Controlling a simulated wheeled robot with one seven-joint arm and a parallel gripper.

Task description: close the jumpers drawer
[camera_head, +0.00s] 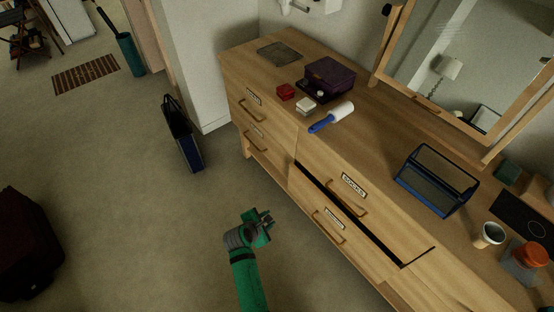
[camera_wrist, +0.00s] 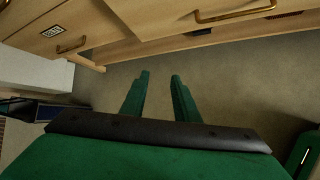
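The wooden dresser (camera_head: 282,140) has labelled drawers with bar handles. Its lower right drawer (camera_head: 318,224) stands partly pulled out, with a dark gap along its top edge. Its label (camera_head: 334,218) is too small to read surely, so I cannot confirm it is the jumpers drawer. The drawer above it (camera_head: 338,182) looks shut. My gripper (camera_head: 264,218) is in front of the dresser, left of the pulled-out drawer and apart from it. In the wrist view my gripper (camera_wrist: 160,75) is open, with bare floor between its fingers and drawer fronts beyond.
On the dresser top are a purple box (camera_head: 330,75), a lint roller (camera_head: 332,117), a blue mesh holder (camera_head: 436,180) and a cup (camera_head: 489,235). A dark bag (camera_head: 183,135) stands on the floor at the left. A dark red suitcase (camera_head: 28,245) lies far left. Floor between is clear.

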